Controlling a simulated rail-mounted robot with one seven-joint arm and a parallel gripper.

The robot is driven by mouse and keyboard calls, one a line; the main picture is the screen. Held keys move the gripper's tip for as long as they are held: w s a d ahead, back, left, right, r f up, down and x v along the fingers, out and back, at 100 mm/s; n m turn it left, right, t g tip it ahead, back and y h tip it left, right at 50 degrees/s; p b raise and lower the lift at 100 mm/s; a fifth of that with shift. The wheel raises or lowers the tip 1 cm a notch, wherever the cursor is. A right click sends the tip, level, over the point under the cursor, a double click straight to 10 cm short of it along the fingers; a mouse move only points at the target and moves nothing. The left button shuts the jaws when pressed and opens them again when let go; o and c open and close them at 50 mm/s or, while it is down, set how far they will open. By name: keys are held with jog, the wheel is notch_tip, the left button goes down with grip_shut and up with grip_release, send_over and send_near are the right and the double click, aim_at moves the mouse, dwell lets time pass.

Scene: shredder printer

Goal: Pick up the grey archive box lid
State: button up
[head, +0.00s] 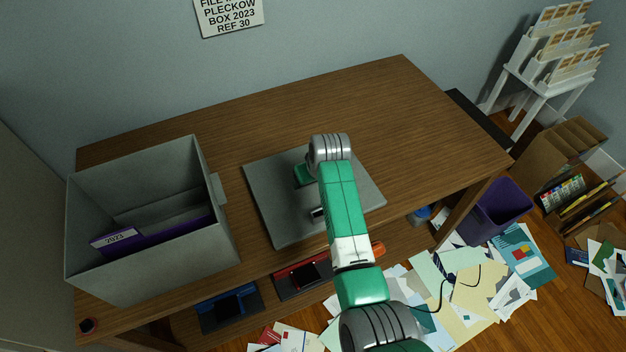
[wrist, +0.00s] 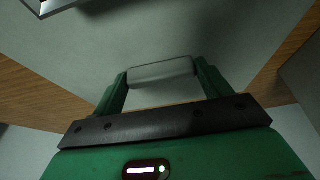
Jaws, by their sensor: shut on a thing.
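The grey archive box lid (head: 275,205) is a flat square over the middle of the wooden desk, partly covered by my arm. I cannot tell whether it touches the desk. In the wrist view, my gripper (wrist: 162,76) is shut on a pale grey grip piece at the lid (wrist: 130,35), with one green finger on each side. In the head view the fingertips are hidden; only a green part of the gripper (head: 303,175) shows. The open grey archive box (head: 150,275) stands left of the lid, with a purple 2023 file (head: 150,235) inside.
The desk (head: 370,100) is clear behind and right of the lid. Blue (head: 230,307) and red (head: 300,278) devices sit below its front edge. A purple bin (head: 498,208) and scattered papers (head: 470,285) lie to the right. A wall sign (head: 228,15) hangs behind.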

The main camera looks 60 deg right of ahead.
jog(key=v, duration=0.1)
jog(key=p+v, duration=0.1)
jog(key=shift+w+d+r, duration=0.1)
jog(key=shift+w+r, duration=0.05)
jog(key=shift+r, duration=0.2)
jog(key=s+a+r+p, duration=0.1)
jog(key=s+a+p, duration=0.4)
jog(key=s+a, duration=0.4)
jog(key=a, duration=0.3)
jog(key=shift+s, duration=0.35)
